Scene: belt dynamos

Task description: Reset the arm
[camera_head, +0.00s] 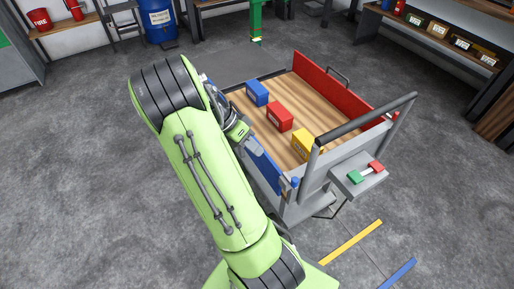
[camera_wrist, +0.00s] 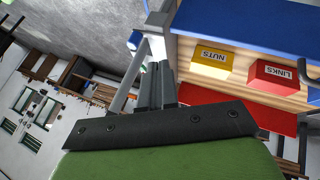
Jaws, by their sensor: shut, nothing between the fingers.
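My green arm reaches up from the bottom of the head view and bends over at the top. My gripper (camera_head: 255,146) points down beside the left side of a grey cart (camera_head: 314,190), close to its blue side panel (camera_head: 264,170). Whether it touches the panel cannot be told. In the wrist view the fingers of my gripper (camera_wrist: 156,72) are together with nothing between them. The blue panel (camera_wrist: 250,22) runs across the upper right there. The arm hides part of the cart's left side.
The cart's wooden bed carries a blue box (camera_head: 257,93), a red box (camera_head: 280,117) and a yellow box (camera_head: 305,141). A red panel (camera_head: 335,84) stands on the far side. A control box (camera_head: 357,178) sits at the front. Floor at left is clear.

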